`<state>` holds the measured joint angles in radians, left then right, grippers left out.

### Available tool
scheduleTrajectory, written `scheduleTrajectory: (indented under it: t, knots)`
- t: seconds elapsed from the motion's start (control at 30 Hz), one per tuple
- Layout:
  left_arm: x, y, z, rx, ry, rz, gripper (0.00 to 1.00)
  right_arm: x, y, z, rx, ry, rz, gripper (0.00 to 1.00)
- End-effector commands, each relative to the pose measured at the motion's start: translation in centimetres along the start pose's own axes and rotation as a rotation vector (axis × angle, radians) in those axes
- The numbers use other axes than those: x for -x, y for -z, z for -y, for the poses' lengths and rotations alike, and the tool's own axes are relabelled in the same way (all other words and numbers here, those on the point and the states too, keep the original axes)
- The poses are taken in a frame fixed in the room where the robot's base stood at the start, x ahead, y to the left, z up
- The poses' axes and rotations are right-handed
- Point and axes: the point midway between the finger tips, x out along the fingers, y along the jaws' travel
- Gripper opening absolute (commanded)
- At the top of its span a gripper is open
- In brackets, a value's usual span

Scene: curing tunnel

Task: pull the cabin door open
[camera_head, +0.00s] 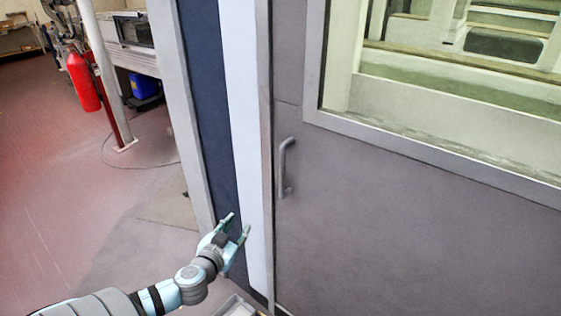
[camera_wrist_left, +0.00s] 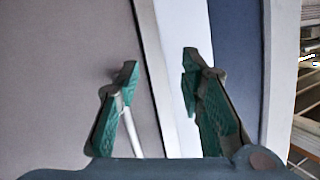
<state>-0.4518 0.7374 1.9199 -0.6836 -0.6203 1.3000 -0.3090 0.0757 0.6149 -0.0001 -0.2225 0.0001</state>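The grey cabin door (camera_head: 400,225) fills the right of the head view and looks shut against its frame. Its upright metal handle (camera_head: 284,168) is near the door's left edge. My left gripper (camera_head: 239,224) is open and empty, below and left of the handle in the head view, in front of the white strip. In the left wrist view, the two green-padded fingers (camera_wrist_left: 158,65) stand wide apart. A pale bar, seemingly the handle (camera_wrist_left: 130,130), shows beside the left finger, partly hidden by it; contact cannot be told. My right gripper is not in view.
A white strip (camera_head: 241,110) and a dark blue panel (camera_head: 205,90) border the door on the left. A window (camera_head: 450,80) is set in the door's upper part. Open red floor (camera_head: 50,180) lies left, with a red extinguisher (camera_head: 83,82) and a pole (camera_head: 105,75).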

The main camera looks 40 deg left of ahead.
Motion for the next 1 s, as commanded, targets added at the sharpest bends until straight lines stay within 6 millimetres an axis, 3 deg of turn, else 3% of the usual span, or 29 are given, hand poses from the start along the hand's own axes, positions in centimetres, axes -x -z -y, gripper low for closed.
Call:
scheduleTrajectory:
  t: [0.03, 0.1, 0.2, 0.37, 0.7, 0.83, 1.0]
  knots:
    - [1.1, 5.1, -1.0, 0.038, -0.04, -0.099, 0.35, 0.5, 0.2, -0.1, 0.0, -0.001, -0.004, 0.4]
    - [2.8, 10.2, -2.4, 0.102, -0.092, -0.209, 0.35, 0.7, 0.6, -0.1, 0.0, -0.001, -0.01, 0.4]
    - [4.1, 13.7, -3.5, 0.156, -0.137, -0.285, 0.35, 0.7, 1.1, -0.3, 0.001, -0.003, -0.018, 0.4]
    - [2.2, 14.8, -3.9, 0.174, -0.142, -0.3, 0.35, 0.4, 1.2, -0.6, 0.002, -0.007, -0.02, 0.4]
    - [-6.5, 18.0, -5.1, 0.176, -0.146, -0.297, 0.35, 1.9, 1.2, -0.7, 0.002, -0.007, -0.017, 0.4]
    - [-8.4, 18.3, -5.4, 0.172, -0.146, -0.294, 0.35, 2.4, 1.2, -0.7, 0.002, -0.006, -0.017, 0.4]
    - [-9.2, 18.4, -5.5, 0.17, -0.148, -0.295, 0.35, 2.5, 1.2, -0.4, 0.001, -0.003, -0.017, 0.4]
